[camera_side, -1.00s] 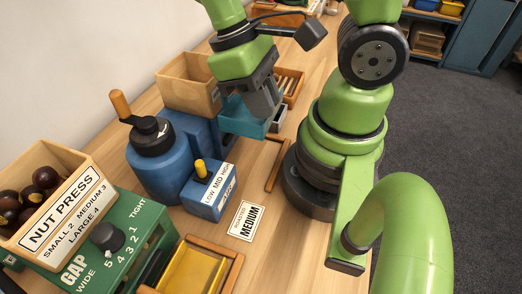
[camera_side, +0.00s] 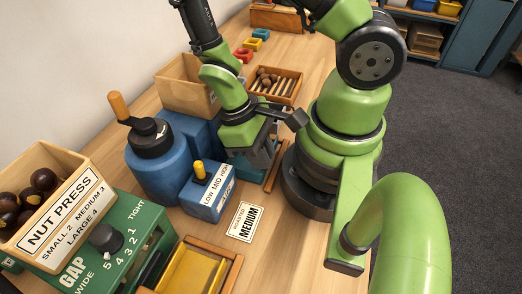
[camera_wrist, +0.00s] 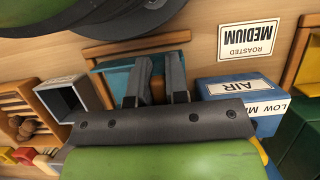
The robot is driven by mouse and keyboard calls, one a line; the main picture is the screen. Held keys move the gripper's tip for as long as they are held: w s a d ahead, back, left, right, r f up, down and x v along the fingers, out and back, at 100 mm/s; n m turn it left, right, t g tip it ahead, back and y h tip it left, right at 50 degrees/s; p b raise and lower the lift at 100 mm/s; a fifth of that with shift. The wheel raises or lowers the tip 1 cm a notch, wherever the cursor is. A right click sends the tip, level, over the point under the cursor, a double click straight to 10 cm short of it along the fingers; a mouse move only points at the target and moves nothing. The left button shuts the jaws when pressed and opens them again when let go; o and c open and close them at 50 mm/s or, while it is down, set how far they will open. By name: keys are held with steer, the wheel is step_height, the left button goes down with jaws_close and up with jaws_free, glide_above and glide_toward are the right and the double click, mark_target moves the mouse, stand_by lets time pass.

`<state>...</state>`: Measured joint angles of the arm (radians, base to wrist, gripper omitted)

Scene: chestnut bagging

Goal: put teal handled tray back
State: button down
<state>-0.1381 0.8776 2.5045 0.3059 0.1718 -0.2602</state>
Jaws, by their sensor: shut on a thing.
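The teal tray (camera_wrist: 106,82) is gripped by my gripper (camera_wrist: 157,82) and sits between and below its fingers in the wrist view. In the side view only a little teal (camera_side: 242,170) shows below my gripper (camera_side: 255,158); the rest is hidden. The tray is next to a wooden corner frame (camera_wrist: 130,46), with its edge close to the frame's long bar. The frame also shows in the side view (camera_side: 276,170). I cannot tell whether the tray rests on the table.
The blue machine (camera_side: 157,165) and its AIR box (camera_side: 208,193) stand close on one side. A grey open box (camera_wrist: 62,100) is near the tray's other side. A slatted wooden rack (camera_side: 288,88) holds chestnuts. A MEDIUM card (camera_side: 246,221) lies on the table.

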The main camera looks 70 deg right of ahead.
steer(key=shift+f, duration=0.1)
steer(key=c, duration=1.1)
jaws_free()
steer(key=r, duration=0.5)
steer(key=w+r, duration=0.1)
steer(key=r, duration=0.2)
steer(key=shift+w+r, duration=0.1)
steer(key=shift+r, duration=0.95)
steer(key=shift+w+r+t, duration=0.2)
steer(key=shift+r+t, duration=0.1)
step_height(320, 180, up, 17)
steer(key=m+t, duration=0.1)
steer(key=t, duration=0.2)
steer(key=m+t+y, duration=0.1)
steer(key=t, duration=0.3)
steer(key=m+t+y, duration=0.1)
steer(key=m+t, duration=0.1)
steer(key=t, duration=0.2)
steer(key=shift+w+f, duration=0.1)
steer(key=shift+f, duration=0.1)
